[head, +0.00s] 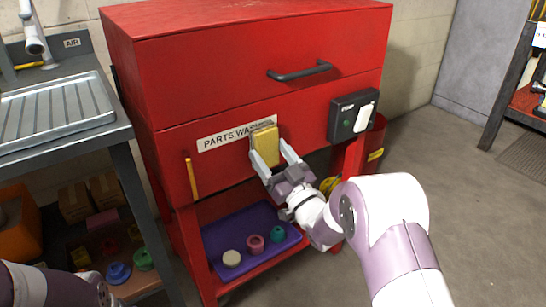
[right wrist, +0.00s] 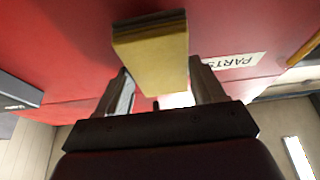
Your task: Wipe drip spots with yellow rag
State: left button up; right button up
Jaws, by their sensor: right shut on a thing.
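My right gripper (head: 276,162) is shut on a folded yellow rag (head: 265,147) and holds it at the front of the red parts washer (head: 245,60). In the right wrist view the rag (right wrist: 152,55) sits between the two fingers of the right gripper (right wrist: 160,85), against or very close to the red panel. The rag covers the right end of the white "PARTS WASHER" label (head: 220,138). No drip spots can be made out on the red front. Part of my left arm shows at the lower left of the head view, but its gripper does not.
A black switch box (head: 345,115) is right of the rag, and a dark drawer handle (head: 300,72) is above. A yellow handle (head: 191,178) is at the left. A purple tray (head: 245,235) with several round parts lies below. A metal sink table (head: 55,110) stands left.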

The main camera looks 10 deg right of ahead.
jog(key=shift+w+a, duration=0.2)
jog(key=shift+w, duration=0.25)
jog(key=shift+d, duration=0.1)
jog(key=shift+b, duration=0.65)
dwell(0.5)
jog(key=shift+s+d, duration=0.3)
jog(key=shift+s, duration=0.6)
jog(key=shift+s+d, duration=0.25)
jog(key=shift+s, duration=0.6)
jog(key=shift+s+d, duration=0.3)
jog(key=shift+s, duration=0.6)
jog(key=shift+s+d+p, duration=0.2)
jog(key=shift+s+d, duration=0.1)
jog(key=shift+s, duration=0.45)
jog(key=shift+s+d+p, duration=0.2)
jog(key=shift+s+d, duration=0.05)
jog(key=shift+s, duration=0.45)
